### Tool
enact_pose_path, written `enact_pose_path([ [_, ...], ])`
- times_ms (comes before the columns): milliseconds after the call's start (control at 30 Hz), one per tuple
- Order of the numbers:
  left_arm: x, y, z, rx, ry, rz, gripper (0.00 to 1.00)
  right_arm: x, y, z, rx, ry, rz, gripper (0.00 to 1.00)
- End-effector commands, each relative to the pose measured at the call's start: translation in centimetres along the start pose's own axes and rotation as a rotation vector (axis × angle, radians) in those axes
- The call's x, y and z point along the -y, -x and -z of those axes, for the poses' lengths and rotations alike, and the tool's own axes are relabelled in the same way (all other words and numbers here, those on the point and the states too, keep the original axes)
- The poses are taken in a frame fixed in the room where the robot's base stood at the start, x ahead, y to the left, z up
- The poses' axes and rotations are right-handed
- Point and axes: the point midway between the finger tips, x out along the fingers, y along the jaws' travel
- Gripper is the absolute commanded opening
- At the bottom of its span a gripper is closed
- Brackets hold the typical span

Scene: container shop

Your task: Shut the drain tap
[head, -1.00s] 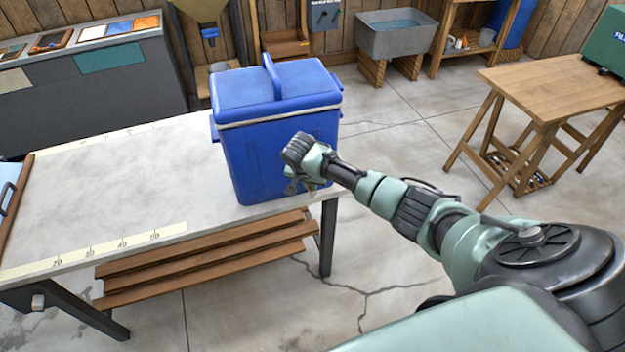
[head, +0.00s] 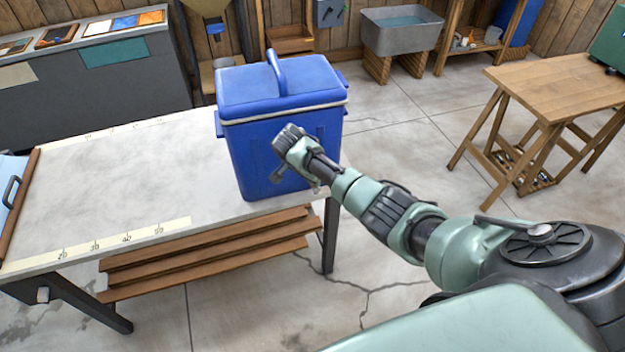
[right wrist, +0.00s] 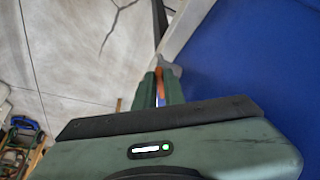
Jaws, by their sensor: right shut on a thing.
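The blue cooler (head: 240,165) with a closed lid and raised handle stands upright at the right end of the grey worktable (head: 90,190). My right gripper (head: 282,178) is against its right front side, low down; the fingertips are hard to make out in the head view. In the right wrist view, my right gripper (right wrist: 160,92) is shut on a small orange part (right wrist: 159,76), seemingly the drain tap's lever, next to the cooler's blue wall (right wrist: 250,75). The rest of the tap is mostly hidden. My left gripper is not in view.
A measuring strip (head: 110,243) runs along the table's front edge. Wooden slats (head: 210,255) sit below it. A wooden trestle table (head: 560,85) stands at the right, and a grey water basin (head: 400,38) at the back. The floor between them is clear.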

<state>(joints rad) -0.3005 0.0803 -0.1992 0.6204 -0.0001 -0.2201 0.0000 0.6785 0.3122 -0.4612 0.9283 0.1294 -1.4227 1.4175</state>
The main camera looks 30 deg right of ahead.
Motion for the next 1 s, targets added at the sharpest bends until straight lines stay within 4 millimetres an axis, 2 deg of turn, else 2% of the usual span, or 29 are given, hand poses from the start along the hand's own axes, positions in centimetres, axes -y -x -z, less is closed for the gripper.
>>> enact_pose_path([
  [133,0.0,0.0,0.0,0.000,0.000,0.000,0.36,-0.1,0.0,0.1,-0.003,0.001,-0.001,0.00],
  [200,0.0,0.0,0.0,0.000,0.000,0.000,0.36,-0.1,0.0,0.1,-0.003,0.001,-0.001,0.24],
  [233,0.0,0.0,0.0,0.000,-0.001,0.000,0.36,-0.1,0.0,0.1,-0.003,0.001,-0.001,0.32],
  [633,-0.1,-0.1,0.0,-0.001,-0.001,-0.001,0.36,0.1,0.5,0.1,-0.001,0.001,0.003,0.32],
  [1000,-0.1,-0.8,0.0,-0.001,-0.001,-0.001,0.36,0.1,6.1,0.0,-0.002,0.001,0.003,0.32],
])
